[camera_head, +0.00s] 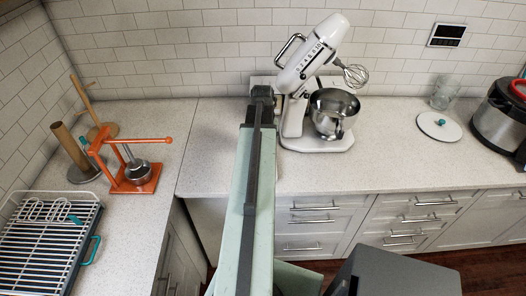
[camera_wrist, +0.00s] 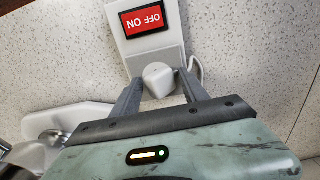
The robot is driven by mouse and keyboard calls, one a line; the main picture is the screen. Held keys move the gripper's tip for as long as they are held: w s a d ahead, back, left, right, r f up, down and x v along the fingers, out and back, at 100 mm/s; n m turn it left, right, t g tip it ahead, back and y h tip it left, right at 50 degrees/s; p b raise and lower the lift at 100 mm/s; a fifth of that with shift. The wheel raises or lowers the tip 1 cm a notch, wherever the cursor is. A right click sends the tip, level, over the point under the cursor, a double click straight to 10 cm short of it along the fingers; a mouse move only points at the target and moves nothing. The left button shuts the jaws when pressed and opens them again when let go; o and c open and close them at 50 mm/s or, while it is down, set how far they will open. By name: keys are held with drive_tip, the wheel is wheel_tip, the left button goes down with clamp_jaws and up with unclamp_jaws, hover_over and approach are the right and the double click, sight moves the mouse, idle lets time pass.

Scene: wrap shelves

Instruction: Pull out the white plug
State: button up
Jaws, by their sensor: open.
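A white cord (camera_wrist: 196,67) curves beside the plug on the right. My gripper (camera_wrist: 161,79) is open, with one dark finger on each side of the plug; I cannot tell whether either touches it. In the head view, my gripper (camera_head: 262,92) is at the back of the counter, left of the mixer, and hides the plug.
A white stand mixer (camera_head: 306,75) with a steel bowl (camera_head: 333,112) stands close on the right. An orange press (camera_head: 135,178), a paper-roll holder (camera_head: 97,128) and a dish rack (camera_head: 45,240) are on the left counter. The counter (camera_head: 215,135) left of my arm is clear.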

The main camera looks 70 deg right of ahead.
drive_tip(key=shift+w+a, duration=0.1)
idle(0.3)
clamp_jaws()
drive_tip(key=shift+r+p, duration=0.35)
drive_tip(key=shift+p, duration=0.1)
drive_tip(key=shift+r+p, duration=2.65)
drive_tip(key=shift+r, duration=0.05)
drive_tip(key=shift+f, duration=0.15)
